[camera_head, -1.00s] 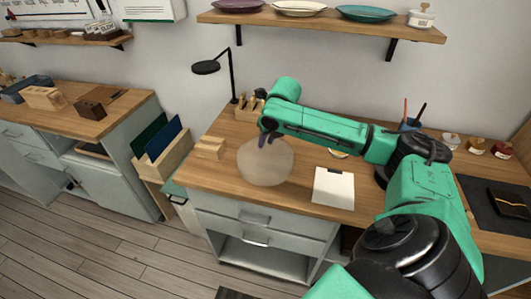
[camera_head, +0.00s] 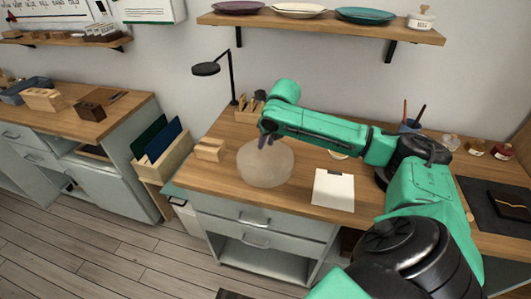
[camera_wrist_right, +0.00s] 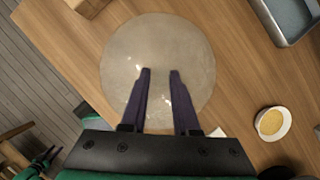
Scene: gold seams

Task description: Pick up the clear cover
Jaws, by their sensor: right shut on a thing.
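The clear cover (camera_head: 264,166) is a round, see-through, slightly milky dome on the left part of the wooden workbench. In the right wrist view the cover (camera_wrist_right: 158,50) fills the upper middle, below my fingers. My right gripper (camera_head: 267,139) reaches in from the right and sits at the top of the cover. In the right wrist view the two dark fingers of the right gripper (camera_wrist_right: 160,74) point at the cover's middle with a small gap between them, shut on its top. What they grip there is too small to make out.
A wooden block (camera_head: 210,149) stands left of the cover, and a black lamp (camera_head: 206,68) behind it. A white sheet (camera_head: 333,189) lies to the right. A small bowl with yellow contents (camera_wrist_right: 270,122) is near the cover. A shelf with plates (camera_head: 320,24) hangs above.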

